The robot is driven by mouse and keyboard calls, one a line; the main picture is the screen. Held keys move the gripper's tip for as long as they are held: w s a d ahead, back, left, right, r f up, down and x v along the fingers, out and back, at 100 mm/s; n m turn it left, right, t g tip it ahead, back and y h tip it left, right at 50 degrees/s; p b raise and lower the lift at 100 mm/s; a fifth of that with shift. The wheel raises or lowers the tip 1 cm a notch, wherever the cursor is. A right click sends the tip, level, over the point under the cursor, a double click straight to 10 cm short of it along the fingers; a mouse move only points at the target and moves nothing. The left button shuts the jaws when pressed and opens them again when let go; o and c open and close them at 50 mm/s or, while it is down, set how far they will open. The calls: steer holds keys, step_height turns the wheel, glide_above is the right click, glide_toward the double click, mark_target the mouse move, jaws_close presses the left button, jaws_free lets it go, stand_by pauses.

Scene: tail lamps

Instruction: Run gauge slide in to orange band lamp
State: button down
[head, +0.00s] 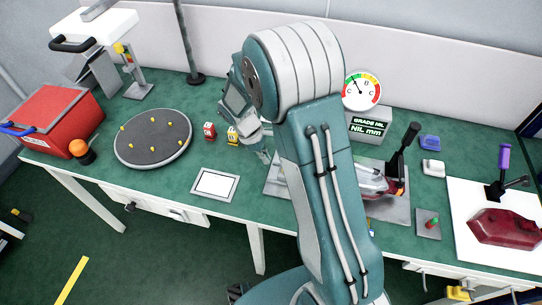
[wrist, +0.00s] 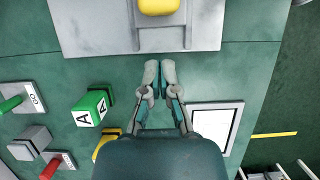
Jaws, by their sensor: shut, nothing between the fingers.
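A round dial gauge (head: 361,90) with coloured bands stands on a grey box lettered "GRADE ML" and "NIL mm" (head: 370,127); I cannot tell which band its needle is in. In front of it a red and silver lamp (head: 373,183) sits on a grey plate (head: 397,211), largely hidden by my arm, beside a black-handled clamp (head: 403,150). In the wrist view a yellow part (wrist: 159,6) shows at the top on a grey plate (wrist: 85,25); I cannot tell if it is the slide. My gripper (wrist: 160,72) is shut and empty, just short of that plate's edge.
A turntable (head: 153,138), orange dome (head: 80,148) and red box (head: 62,118) stand left; a dark red lamp (head: 503,228) lies right.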

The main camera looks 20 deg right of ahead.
steer(key=v, duration=1)
steer(key=x, duration=1)
steer(key=shift+w+a+f, duration=0.2)
steer(key=shift+a+f, duration=0.1)
steer(key=shift+f, duration=0.05)
steer(key=shift+s+d+r, duration=0.15)
steer(key=shift+s+d, duration=0.55)
steer(key=shift+d, duration=0.2)
steer(key=shift+s+d, duration=0.35)
steer(key=shift+d, duration=0.25)
